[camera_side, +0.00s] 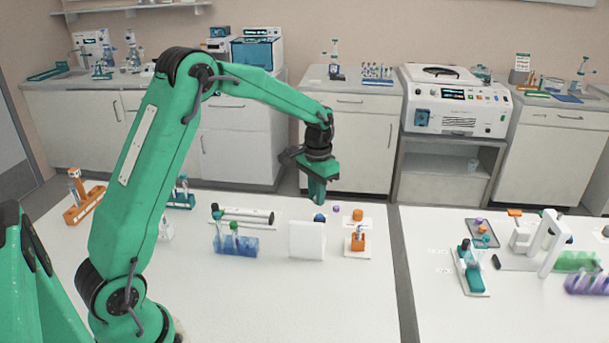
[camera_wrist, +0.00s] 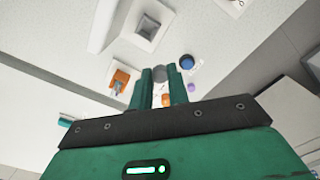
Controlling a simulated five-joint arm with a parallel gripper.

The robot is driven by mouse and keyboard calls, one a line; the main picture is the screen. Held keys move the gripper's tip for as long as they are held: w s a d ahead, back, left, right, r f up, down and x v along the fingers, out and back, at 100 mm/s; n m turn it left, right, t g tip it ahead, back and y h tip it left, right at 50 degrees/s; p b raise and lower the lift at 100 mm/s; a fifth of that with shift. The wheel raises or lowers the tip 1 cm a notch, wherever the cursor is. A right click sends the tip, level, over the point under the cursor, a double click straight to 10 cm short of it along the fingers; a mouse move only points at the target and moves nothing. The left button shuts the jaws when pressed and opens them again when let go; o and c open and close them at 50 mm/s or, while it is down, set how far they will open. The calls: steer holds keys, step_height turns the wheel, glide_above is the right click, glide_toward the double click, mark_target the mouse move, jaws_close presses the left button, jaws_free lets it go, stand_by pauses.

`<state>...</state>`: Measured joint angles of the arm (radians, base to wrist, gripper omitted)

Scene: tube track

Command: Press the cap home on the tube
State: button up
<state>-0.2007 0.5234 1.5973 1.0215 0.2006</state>
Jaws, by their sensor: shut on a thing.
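My gripper (camera_side: 318,197) hangs above the back part of the bench, fingers pointing down. In the wrist view its fingers (camera_wrist: 160,74) are close together, shut on a small grey round cap (camera_wrist: 159,74). A tube (camera_side: 359,231) stands in an orange block (camera_side: 358,243) on a white plate, to the right of and below my gripper in the side view. The orange block also shows in the wrist view (camera_wrist: 121,77), left of the fingers, apart from them. The held cap cannot be made out in the side view.
A blue cap (camera_side: 320,217), a purple cap (camera_side: 336,209) and an orange cap (camera_side: 357,214) are near the gripper. A white box (camera_side: 307,240) stands left of the orange block. A blue rack (camera_side: 236,245) with tubes is farther left.

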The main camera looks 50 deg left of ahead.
steer(key=shift+d, duration=0.1)
glide_toward(360, 224)
steer(key=shift+s+d, duration=0.1)
stand_by(0.3)
steer(key=shift+f, duration=0.3)
steer(key=shift+f, duration=2.55)
steer(key=shift+f, duration=0.65)
stand_by(1.5)
steer(key=o, duration=0.8)
